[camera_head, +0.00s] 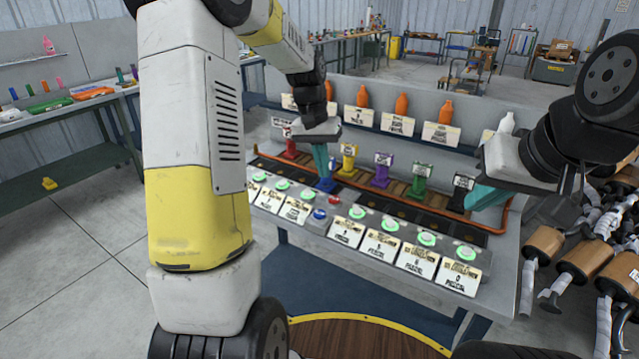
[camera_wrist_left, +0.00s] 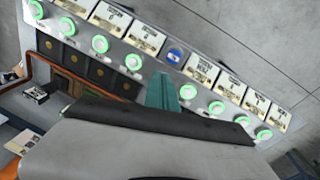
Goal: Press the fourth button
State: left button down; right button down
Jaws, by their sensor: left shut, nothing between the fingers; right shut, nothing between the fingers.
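A console (camera_head: 485,270) carries a row of green-lit round buttons, each with a white printed card. In the head view the left group shows green buttons (camera_head: 260,177), (camera_head: 282,184) and (camera_head: 306,194); the right group begins with a green button (camera_head: 357,212). A blue button (camera_head: 319,213) sits between the groups. My left gripper (camera_head: 321,172), with teal fingers shut and empty, hangs over the console's middle. In the left wrist view its teal fingers (camera_wrist_left: 160,92) appear between green buttons (camera_wrist_left: 133,62) and (camera_wrist_left: 188,91). Contact cannot be told. My right gripper (camera_head: 480,198) is shut and empty at the console's right.
Coloured fixtures, including yellow (camera_head: 349,160), purple (camera_head: 381,172) and green (camera_head: 420,178), stand behind the buttons. Orange bottles (camera_head: 401,104) line the shelf above. Mufflers (camera_head: 580,255) crowd the right side. My left arm hides part of the console's left end.

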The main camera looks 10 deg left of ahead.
pick_arm(q)
jog(key=w+a+f+n+t+h, duration=0.15)
jog(key=w+n+h, duration=0.25)
jog(key=n, duration=0.5)
jog(key=n+t, duration=0.5)
jog(key=n, duration=0.5)
send_over(305, 193)
jog(key=shift+s+h, duration=0.1)
jog(key=shift+h, duration=0.2)
jog(key=shift+f, duration=0.1)
jog(key=shift+f, duration=4.35)
jog(key=shift+f, duration=0.2)
jog(key=shift+f, duration=0.25)
